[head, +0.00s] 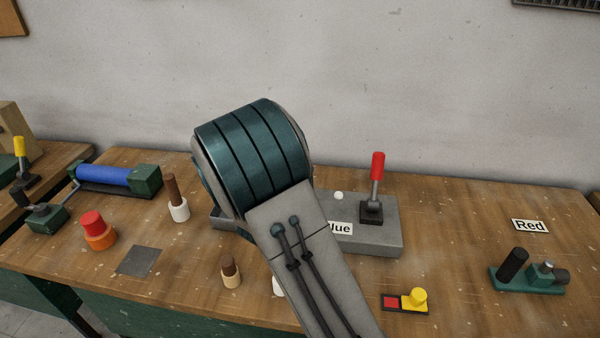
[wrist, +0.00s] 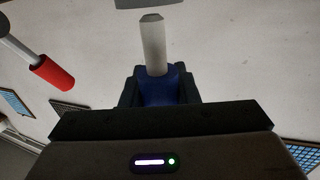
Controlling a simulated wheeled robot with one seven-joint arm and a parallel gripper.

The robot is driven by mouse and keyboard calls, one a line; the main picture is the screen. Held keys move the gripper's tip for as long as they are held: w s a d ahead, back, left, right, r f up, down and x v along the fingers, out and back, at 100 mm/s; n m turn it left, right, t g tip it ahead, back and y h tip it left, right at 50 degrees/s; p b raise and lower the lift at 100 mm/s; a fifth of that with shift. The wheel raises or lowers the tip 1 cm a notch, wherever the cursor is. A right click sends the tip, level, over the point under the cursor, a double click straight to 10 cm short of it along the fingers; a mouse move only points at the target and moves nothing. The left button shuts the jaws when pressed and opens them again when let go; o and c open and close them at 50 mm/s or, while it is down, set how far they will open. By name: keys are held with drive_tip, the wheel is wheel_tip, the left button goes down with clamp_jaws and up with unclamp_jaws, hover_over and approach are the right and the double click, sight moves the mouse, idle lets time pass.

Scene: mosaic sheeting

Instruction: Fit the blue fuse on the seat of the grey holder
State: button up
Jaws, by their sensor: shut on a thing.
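My gripper (wrist: 159,88) is shut on the blue fuse (wrist: 160,90) in the wrist view. The fuse's blue body sits between the dark fingers, and a pale, whitish rod sticks out beyond them. A grey edge (wrist: 146,4) lies just past the rod's tip; I cannot tell whether they touch or what it belongs to. In the head view a grey block (head: 375,240), probably the holder, carries a label ending in "lue" and a red-handled lever (head: 376,175). My arm covers its left part. My gripper, the fuse and any seat are hidden there.
Left on the wooden bench (head: 200,250) are a blue cylinder on a dark mount (head: 105,175), an orange-red knob (head: 98,230), a grey plate (head: 138,261) and brown-topped pegs (head: 178,207). Right are a yellow-red piece (head: 414,298), a "Red" label (head: 530,226) and a green fixture (head: 530,278).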

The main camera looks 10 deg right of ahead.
drive_tip(key=shift+f, duration=0.2)
drive_tip(key=shift+f+b, duration=0.3)
drive_tip(key=shift+b, duration=0.1)
drive_tip(key=shift+f+b, duration=0.4)
drive_tip(key=shift+f, duration=0.05)
drive_tip(key=o, duration=1.1)
drive_tip(key=shift+r, duration=0.1)
drive_tip(key=b+v, duration=0.2)
drive_tip(key=v, duration=1.1)
drive_tip(key=shift+s+a, duration=0.2)
drive_tip(key=shift+s, duration=0.1)
